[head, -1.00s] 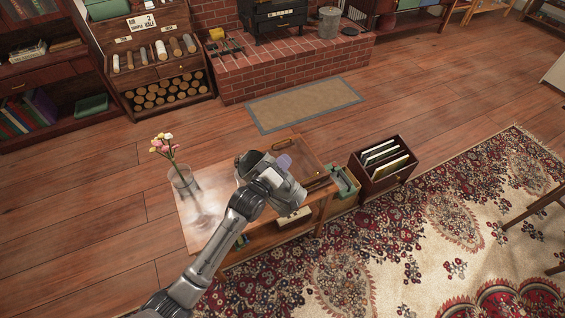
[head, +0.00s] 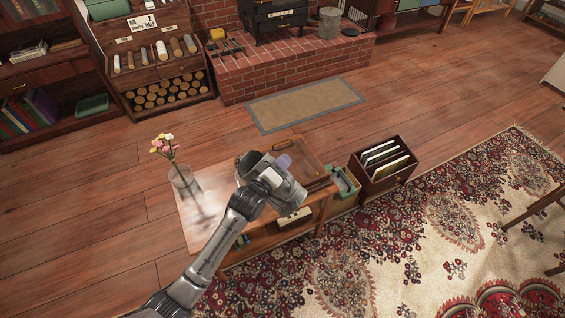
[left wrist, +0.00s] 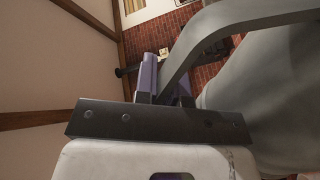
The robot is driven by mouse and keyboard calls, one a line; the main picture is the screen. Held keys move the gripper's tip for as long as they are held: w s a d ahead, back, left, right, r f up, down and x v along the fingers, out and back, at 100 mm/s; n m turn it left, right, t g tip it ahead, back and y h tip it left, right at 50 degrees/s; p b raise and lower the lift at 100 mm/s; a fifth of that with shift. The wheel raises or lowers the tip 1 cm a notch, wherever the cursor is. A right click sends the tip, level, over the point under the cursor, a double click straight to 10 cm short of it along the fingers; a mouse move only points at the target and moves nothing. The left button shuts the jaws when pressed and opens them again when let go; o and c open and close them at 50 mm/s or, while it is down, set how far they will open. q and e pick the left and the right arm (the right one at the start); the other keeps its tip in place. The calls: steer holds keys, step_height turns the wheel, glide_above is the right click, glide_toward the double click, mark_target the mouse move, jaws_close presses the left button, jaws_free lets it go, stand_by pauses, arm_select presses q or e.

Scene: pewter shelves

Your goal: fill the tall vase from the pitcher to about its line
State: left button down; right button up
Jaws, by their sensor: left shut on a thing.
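The tall vase (head: 181,178) is clear glass and stands upright at the left end of the wooden table (head: 199,222), with pink, yellow and white flowers in it. My left gripper (head: 281,164) is over the table, right of the vase and apart from it. It is shut on the grey pitcher (head: 247,160), which is partly hidden by my wrist in the head view. In the left wrist view the purple fingers (left wrist: 166,78) are at the pitcher's curved handle (left wrist: 212,30), beside its grey body (left wrist: 275,90). The vase's line and water level cannot be made out. My right gripper is not in view.
A brown tray or case (head: 310,157) lies on the table behind my gripper. A green crate (head: 345,186) and a dark box of files (head: 385,163) stand right of the table. A brick hearth (head: 290,70) is at the back. The floor left of the vase is clear.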

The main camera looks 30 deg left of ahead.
arm_select(q)
steer(key=shift+a+r+p, duration=0.25)
steer(key=shift+r+p, duration=0.1)
steer(key=shift+r, duration=0.15)
stand_by(0.5)
stand_by(0.8)
steer(key=shift+a+r+n, duration=0.15)
steer(key=shift+n, duration=0.15)
stand_by(0.4)
steer(key=shift+w+a+r+p, duration=0.1)
steer(key=shift+a+r+p, duration=0.1)
steer(key=shift+p, duration=0.35)
stand_by(0.9)
steer(key=shift+n, duration=0.3)
stand_by(0.5)
steer(key=shift+a+r+p, duration=0.25)
steer(key=shift+a+p, duration=0.1)
steer(key=shift+p, duration=0.05)
stand_by(0.4)
stand_by(0.8)
steer(key=shift+n, duration=0.3)
stand_by(0.4)
